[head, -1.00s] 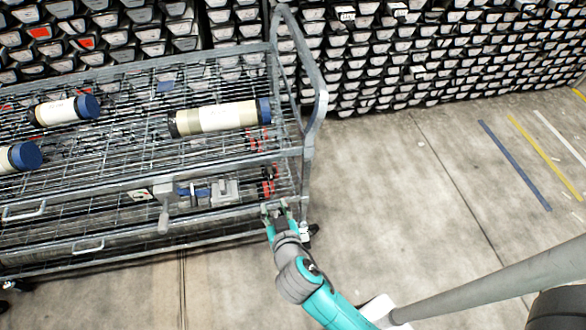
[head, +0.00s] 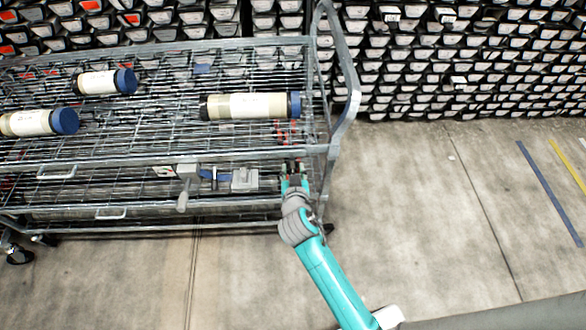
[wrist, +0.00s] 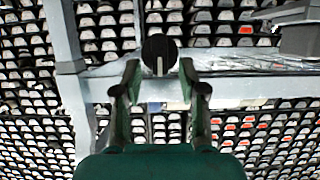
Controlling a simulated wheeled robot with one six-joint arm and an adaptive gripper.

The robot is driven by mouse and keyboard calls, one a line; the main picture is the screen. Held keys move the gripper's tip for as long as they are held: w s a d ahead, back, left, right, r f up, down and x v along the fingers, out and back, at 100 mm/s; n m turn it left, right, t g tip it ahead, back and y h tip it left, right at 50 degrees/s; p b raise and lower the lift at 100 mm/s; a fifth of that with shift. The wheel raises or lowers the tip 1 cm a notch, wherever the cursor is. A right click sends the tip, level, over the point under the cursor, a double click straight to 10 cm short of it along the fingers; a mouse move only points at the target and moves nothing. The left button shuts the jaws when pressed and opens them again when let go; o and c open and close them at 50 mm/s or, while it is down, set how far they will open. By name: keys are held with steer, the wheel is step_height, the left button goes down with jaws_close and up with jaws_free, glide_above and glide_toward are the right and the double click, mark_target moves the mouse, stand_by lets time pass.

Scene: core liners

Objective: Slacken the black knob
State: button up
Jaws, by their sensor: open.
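The black knob (wrist: 159,46) is round with a pale upright bar on its lower half. In the wrist view it sits on a grey metal rail, at the upper middle. My gripper (wrist: 159,78) is open, its two green fingers either side of the picture's middle. The knob shows just beyond the fingertips, centred between them. Nothing is held, and I cannot tell the exact gap to the knob. In the head view my gripper (head: 294,172) is at the right end of the trolley's front side; the knob cannot be made out there.
The wire-mesh trolley (head: 130,159) carries several blue-capped core liners (head: 253,106). A grey clamp-like fixture (head: 188,178) is on its front rail, left of my gripper. Racks of trays (head: 450,60) fill the back. The floor (head: 430,210) at right is open.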

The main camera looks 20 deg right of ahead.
mark_target(289, 167)
steer(key=shift+w+d+f, duration=0.1)
steer(key=shift+w+f, duration=0.05)
steer(key=shift+w, duration=0.25)
steer(key=shift+c, duration=0.3)
jaws_close()
steer(key=n+h, duration=0.1)
steer(key=a+n+h, duration=0.1)
steer(key=n, duration=0.1)
steer(key=shift+w+g, duration=0.1)
steer(key=shift+g, duration=0.2)
steer(key=n, duration=0.1)
steer(key=n+h, duration=0.2)
steer(key=shift+w+a+f, duration=0.1)
steer(key=shift+a+f, duration=0.15)
steer(key=shift+f, duration=0.05)
steer(key=n, duration=0.1)
steer(key=n+h, duration=0.1)
steer(key=n, duration=0.1)
steer(key=n+h, duration=0.1)
steer(key=shift+w+a+f+t, duration=0.1)
steer(key=shift+a+f+t, duration=0.15)
steer(key=shift+f+t, duration=0.15)
steer(key=n+h, duration=0.1)
steer(key=n, duration=0.3)
steer(key=shift+f+t+h, duration=0.35)
steer(key=shift+t+h, duration=0.05)
steer(key=shift+n, duration=0.3)
